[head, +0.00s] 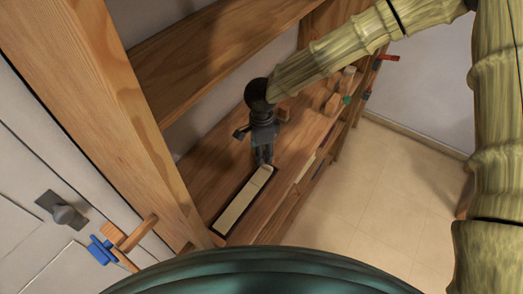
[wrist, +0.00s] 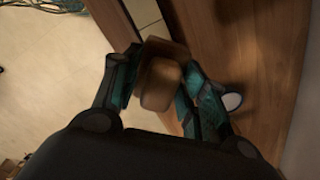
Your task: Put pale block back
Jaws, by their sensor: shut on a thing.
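My gripper (head: 264,162) points down over the shelf board, at the far end of a row of pale keys (head: 238,206) in a dark-edged slot. In the wrist view, my gripper (wrist: 158,90) is shut on a block (wrist: 160,86), which looks brown in the shade; I take it for the pale block. Its far part lies close to the end of the pale row, which also shows in the wrist view (wrist: 142,12). I cannot tell whether the block touches the row or the board. In the head view the fingers mostly hide it.
The wooden shelf board (head: 205,180) runs away from me, with another shelf (head: 205,55) above it and a thick upright post (head: 110,100) at left. Several small wooden and coloured pieces (head: 335,100) stand farther along. Open tiled floor (head: 370,190) lies to the right.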

